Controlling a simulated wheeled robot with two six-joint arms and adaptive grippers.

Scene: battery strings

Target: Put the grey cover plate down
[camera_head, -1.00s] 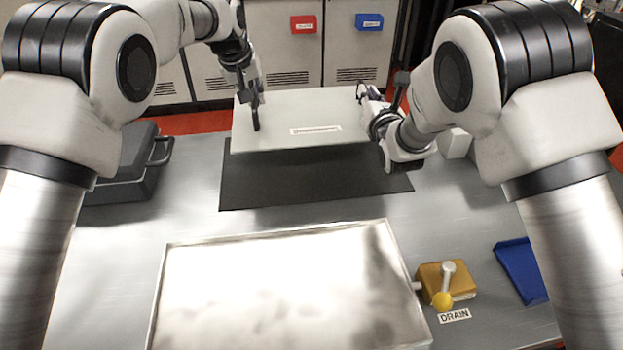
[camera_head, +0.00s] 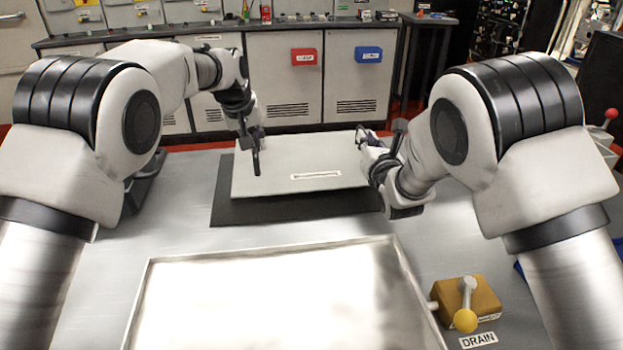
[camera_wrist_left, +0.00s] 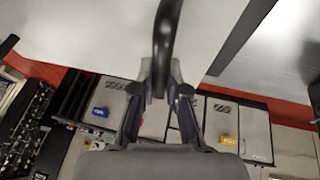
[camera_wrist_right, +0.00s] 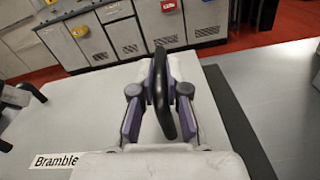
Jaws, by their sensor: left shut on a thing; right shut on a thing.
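The grey cover plate (camera_head: 285,165) is a flat pale sheet with a white label (camera_head: 316,175), lying level over a black mat (camera_head: 232,214). My left gripper (camera_head: 252,148) is shut on the dark handle (camera_wrist_left: 165,35) at the plate's left side. My right gripper (camera_head: 370,150) is shut on the dark handle (camera_wrist_right: 160,90) at the plate's right side. The mat shows along the plate's front and left edges. I cannot tell whether the plate touches the mat or hangs just above it.
A shallow shiny metal tray (camera_head: 140,300) stands in front of the mat. A brass drain valve (camera_head: 487,296) with a yellow-knobbed lever sits to its right. A dark case (camera_head: 146,185) is at the left, partly behind my left arm. Grey cabinets (camera_head: 283,80) stand behind.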

